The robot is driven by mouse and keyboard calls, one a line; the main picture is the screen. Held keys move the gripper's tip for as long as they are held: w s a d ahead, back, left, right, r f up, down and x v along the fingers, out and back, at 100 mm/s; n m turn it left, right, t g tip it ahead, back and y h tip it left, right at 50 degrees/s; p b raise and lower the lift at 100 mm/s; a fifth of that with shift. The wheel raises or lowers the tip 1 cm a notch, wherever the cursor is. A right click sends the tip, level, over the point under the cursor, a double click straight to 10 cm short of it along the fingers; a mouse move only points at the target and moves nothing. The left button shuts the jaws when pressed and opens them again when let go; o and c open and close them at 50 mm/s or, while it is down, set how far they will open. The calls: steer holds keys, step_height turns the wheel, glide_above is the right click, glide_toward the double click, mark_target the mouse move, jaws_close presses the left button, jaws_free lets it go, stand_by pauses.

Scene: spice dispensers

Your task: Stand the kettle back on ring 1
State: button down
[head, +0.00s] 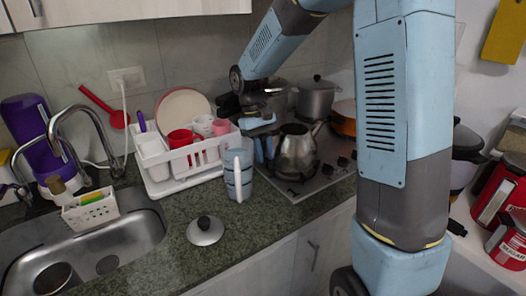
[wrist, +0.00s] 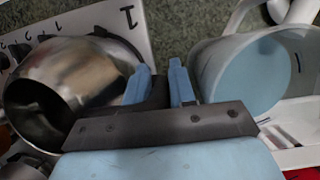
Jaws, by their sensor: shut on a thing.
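The shiny metal kettle (head: 297,152) is over the front left part of the hob (head: 318,184), roughly upright, its spout towards the back right. My gripper (head: 263,149) is at the kettle's left side, shut on its dark handle. In the wrist view the kettle (wrist: 75,82) fills the left side, and the blue fingertips of my gripper (wrist: 160,84) are close together beside it. The handle is mostly hidden by the fingers. A printed "1" shows on the hob's edge (wrist: 142,28). I cannot tell whether the kettle's base touches a ring.
A pan lid (head: 205,231) lies in front. A dish rack (head: 185,160) is behind left, pots (head: 316,99) behind.

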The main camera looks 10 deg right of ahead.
steer(key=c, duration=1.2)
jaws_free()
steer(key=shift+s+f, duration=0.2)
steer(key=shift+f, duration=0.1)
steer(key=v, duration=0.8)
steer(key=s+d+r+m+t, duration=0.1)
steer(key=s+d+r+t, duration=0.1)
steer(key=s, duration=0.5)
steer(key=s+d+r+m+t+y, duration=0.1)
steer(key=s+d+r+m+t, duration=0.1)
steer(key=s, duration=0.6)
steer(key=s+d+r+m+t, duration=0.1)
steer(key=s+d+r+t, duration=0.3)
steer(key=s+d, duration=0.3)
steer(key=shift+s+d+r+t+y, duration=0.15)
steer(key=shift+s+d+t+y, duration=0.15)
steer(key=shift+t, duration=0.3)
